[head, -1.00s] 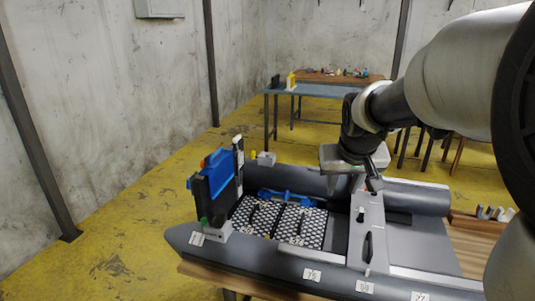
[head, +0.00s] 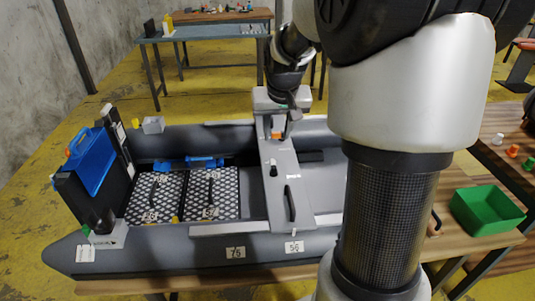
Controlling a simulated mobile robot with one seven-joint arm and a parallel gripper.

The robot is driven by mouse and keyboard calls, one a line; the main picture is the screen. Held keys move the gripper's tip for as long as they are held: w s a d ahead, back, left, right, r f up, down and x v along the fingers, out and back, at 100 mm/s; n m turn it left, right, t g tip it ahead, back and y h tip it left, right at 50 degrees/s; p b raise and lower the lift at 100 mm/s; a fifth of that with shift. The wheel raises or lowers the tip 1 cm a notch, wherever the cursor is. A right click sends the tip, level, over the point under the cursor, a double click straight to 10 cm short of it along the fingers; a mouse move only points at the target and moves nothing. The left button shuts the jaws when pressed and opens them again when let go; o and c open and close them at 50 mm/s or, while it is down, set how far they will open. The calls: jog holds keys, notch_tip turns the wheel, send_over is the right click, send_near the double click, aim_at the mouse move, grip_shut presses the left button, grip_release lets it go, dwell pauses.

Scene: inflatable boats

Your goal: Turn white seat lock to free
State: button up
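The pale grey-white seat (head: 285,180) lies across the grey inflatable boat (head: 190,257). A small dark upright knob (head: 273,169) stands on the seat, and a black handle (head: 290,203) lies nearer its front end. I cannot tell for sure which small part is the lock. My gripper (head: 279,128) is over the far end of the seat, pointing down. A small orange patch shows by its fingertips; I cannot tell what it belongs to. The fingers are too small and partly hidden to show whether they are open or touching anything.
A blue-and-black motor-like unit (head: 93,175) stands at the boat's left end. Patterned floor panels (head: 182,195) lie inside. A green bin (head: 487,210) is on the wooden table at right. My arm covers the right of the boat. A blue-grey table (head: 205,32) stands behind.

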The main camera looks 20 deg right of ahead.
aim_at(273, 164)
jog(key=b+x, duration=0.3)
jog(key=x, duration=1.4)
jog(key=shift+d, duration=0.1)
grip_shut()
